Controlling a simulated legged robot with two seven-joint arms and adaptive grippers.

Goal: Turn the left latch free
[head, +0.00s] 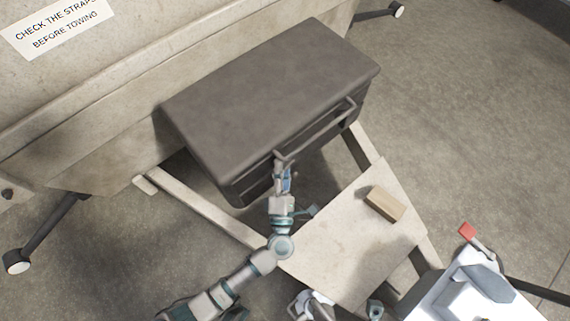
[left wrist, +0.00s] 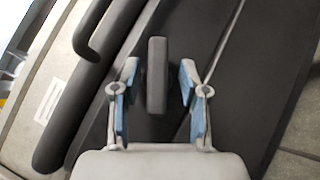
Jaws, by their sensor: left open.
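The left latch (left wrist: 157,75) is a dark grey upright tab in the left wrist view. It stands between the two blue-padded fingers of my left gripper (left wrist: 157,100), with a visible gap on each side. The fingers are open and do not appear to press on it. In the head view my left gripper (head: 284,180) is at the front face of the dark grey box (head: 270,95), near the left end of its handle bar (head: 318,128). There the gripper hides the latch.
The box sits on the pale trailer frame (head: 210,212) against the trailer's beige body (head: 110,120). A tan block (head: 384,204) lies on the flat board (head: 345,235) in front. A white fitting with a red-tipped lever (head: 467,230) is at lower right. Open floor lies at right.

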